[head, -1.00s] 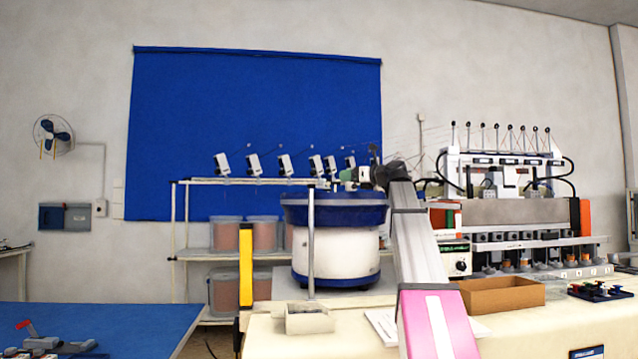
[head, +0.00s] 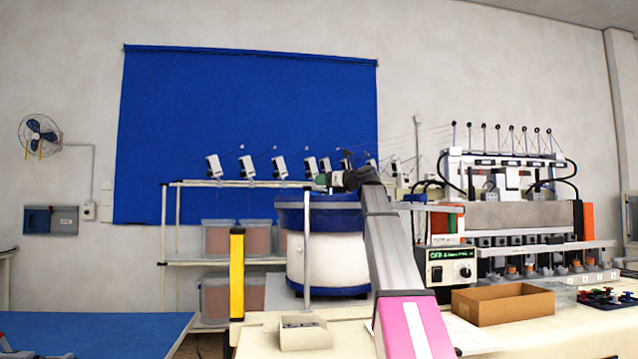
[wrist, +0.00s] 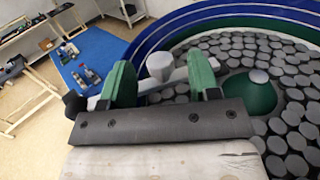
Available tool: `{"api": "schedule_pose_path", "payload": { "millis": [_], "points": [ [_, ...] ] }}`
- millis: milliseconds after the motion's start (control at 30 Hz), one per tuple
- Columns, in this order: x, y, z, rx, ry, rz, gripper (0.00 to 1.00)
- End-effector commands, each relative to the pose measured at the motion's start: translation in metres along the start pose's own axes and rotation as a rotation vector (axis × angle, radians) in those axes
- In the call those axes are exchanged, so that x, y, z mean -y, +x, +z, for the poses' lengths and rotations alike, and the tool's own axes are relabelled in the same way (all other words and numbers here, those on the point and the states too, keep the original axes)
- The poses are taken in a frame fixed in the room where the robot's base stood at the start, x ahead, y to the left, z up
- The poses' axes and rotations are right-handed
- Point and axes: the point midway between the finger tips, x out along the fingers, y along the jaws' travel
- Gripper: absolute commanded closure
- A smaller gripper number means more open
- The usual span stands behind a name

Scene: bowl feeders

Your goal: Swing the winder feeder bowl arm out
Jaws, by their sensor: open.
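The feeder bowl (head: 325,255) is white with a blue rim and stands on the bench left of my arm. In the wrist view its blue wall (wrist: 170,28) curves around many grey discs and a green cone (wrist: 250,92). A pale bar with a grey upright knob (wrist: 160,65) reaches over the bowl's edge and looks like the bowl arm. My gripper (wrist: 158,78) has green fingers, open, one on each side of the knob. Contact cannot be told. In the head view my gripper (head: 335,181) is above the bowl, small and partly hidden.
A grey post (head: 307,250) stands in front of the bowl, with a yellow post (head: 237,275) left. A control box (head: 450,268), a cardboard tray (head: 503,303) and the winding machine (head: 525,212) stand to the right. A small white bin (head: 305,333) sits at the front.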

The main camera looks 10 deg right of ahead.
Motion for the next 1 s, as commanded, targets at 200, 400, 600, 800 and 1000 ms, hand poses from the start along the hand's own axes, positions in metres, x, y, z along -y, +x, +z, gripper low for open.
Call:
{"api": "schedule_pose_path", "payload": {
  "millis": [200, 400, 600, 800, 1000],
  "points": [
    [0.0, 0.024, 0.001, 0.001, 0.0, 0.0, 0.44],
    [0.0, 0.029, 0.0, 0.0, 0.0, 0.0, 0.44],
    [0.0, 0.029, 0.0, 0.0, 0.0, 0.0, 0.47],
    [0.0, 0.029, 0.0, 0.0, 0.0, 0.0, 1.0],
    [0.0, 0.038, 0.001, -0.002, 0.003, 0.063, 1.0]
  ]
}}
